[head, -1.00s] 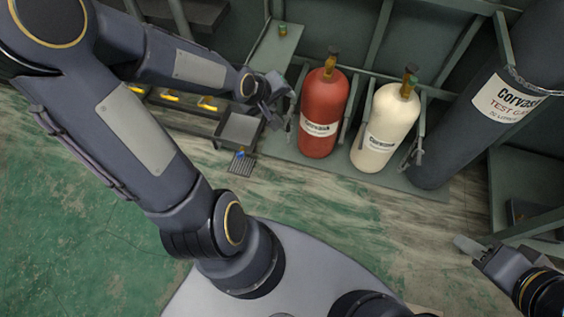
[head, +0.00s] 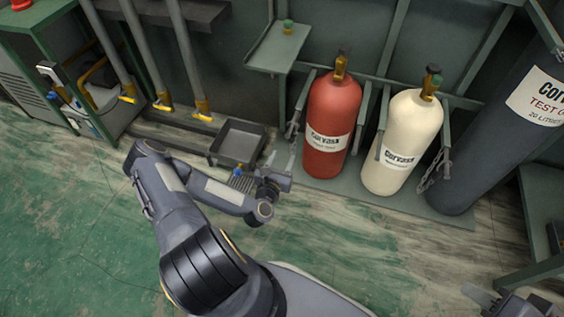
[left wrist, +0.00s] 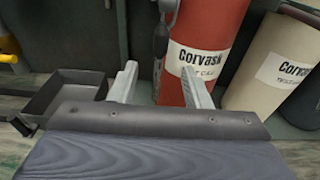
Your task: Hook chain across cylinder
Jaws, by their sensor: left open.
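The red cylinder (head: 333,115) stands upright in the rack, with the cream cylinder (head: 405,140) to its right. A chain (head: 293,130) hangs at the red cylinder's left side and does not cross its front; its dark upper part shows in the left wrist view (left wrist: 161,40). Another chain (head: 432,172) hangs at the cream cylinder's right. My left gripper (head: 284,174) is open and empty, low and in front of the red cylinder's left side. In the left wrist view its fingers (left wrist: 160,78) are spread, with the chain seen beyond the gap. My right gripper (head: 487,296) is partly cut off at lower right.
A shelf (head: 277,48) with a green-topped item is above. A large dark cylinder (head: 490,150) leans in the picture at right. Open floor lies in front of the rack.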

